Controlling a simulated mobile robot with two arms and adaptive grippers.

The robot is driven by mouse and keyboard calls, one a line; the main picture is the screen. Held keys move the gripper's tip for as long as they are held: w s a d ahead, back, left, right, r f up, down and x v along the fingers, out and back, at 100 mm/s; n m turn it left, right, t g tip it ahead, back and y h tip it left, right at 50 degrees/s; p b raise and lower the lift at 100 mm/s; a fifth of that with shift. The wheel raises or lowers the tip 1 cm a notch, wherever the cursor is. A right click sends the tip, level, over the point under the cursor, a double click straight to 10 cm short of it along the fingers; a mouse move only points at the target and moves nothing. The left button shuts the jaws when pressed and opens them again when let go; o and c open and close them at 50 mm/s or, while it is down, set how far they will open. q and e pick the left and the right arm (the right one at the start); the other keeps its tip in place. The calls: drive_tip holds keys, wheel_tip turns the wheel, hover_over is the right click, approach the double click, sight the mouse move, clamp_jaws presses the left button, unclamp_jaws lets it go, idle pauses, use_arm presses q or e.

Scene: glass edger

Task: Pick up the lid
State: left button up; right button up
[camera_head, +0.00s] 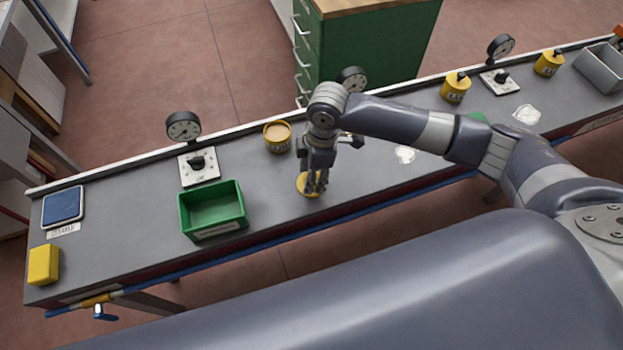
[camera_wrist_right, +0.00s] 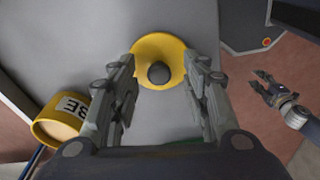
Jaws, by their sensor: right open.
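The lid (camera_head: 304,189) is a yellow disc with a dark round knob, lying on the grey bench. My right gripper (camera_head: 315,187) points down over it and partly hides it. In the right wrist view the lid (camera_wrist_right: 146,76) lies beyond the fingertips, its knob between the two fingers of the right gripper (camera_wrist_right: 160,78) in line of sight. The fingers are apart and hold nothing. My left gripper (camera_wrist_right: 262,84) shows at the right of the wrist view, fingers apart and empty; it is not in the head view.
An open yellow pot (camera_head: 278,139) stands behind the lid, also at left in the wrist view (camera_wrist_right: 52,122). A green bin (camera_head: 212,229) stands left of it. Dial gauges (camera_head: 184,128) line the bench's back. A yellow block (camera_head: 43,265) and blue pad (camera_head: 63,206) are far left.

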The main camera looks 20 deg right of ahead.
drive_tip(key=shift+f, duration=0.15)
drive_tip(key=shift+c, duration=0.6)
drive_tip(key=c, duration=0.8)
drive_tip(key=shift+w, duration=0.1)
drive_tip(key=shift+c, duration=0.2)
